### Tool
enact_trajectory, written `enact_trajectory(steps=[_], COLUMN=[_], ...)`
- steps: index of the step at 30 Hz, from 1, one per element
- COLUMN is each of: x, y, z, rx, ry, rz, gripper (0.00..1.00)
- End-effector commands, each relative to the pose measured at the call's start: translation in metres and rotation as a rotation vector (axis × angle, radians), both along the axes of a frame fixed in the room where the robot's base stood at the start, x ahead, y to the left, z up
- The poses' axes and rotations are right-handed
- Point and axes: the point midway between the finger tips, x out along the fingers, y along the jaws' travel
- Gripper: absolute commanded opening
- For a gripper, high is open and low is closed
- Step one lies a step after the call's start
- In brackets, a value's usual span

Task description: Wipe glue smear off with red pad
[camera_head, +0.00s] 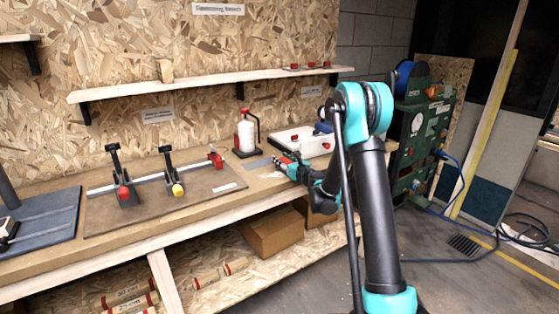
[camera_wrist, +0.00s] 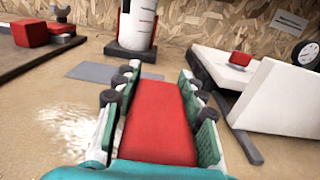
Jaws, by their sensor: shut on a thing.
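My gripper (camera_wrist: 158,82) is shut on the red pad (camera_wrist: 160,122), which lies between the two green-sided fingers in the wrist view. A whitish glue smear (camera_wrist: 78,130) shows on the tan bench top to the left of the fingers, apart from the pad in the picture. In the head view my gripper (camera_head: 284,161) is low over the bench near its front edge. The pad is small there, and its underside is hidden, so I cannot tell whether it touches the bench.
A grey plate (camera_wrist: 98,73) lies flat beyond the smear. Behind it stands a white roll (camera_head: 246,137) on a dark base with a red part. A white box (camera_head: 310,148) is to the right. A board with clamps (camera_head: 150,207) is to the left.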

Motion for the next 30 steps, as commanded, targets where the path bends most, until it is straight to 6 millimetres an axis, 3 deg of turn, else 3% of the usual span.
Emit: enact_trajectory(steps=[30], x=[-0.034], y=[0.050], z=[0.000], rx=[-0.001], ry=[0.001], rz=[0.005], gripper=[0.11])
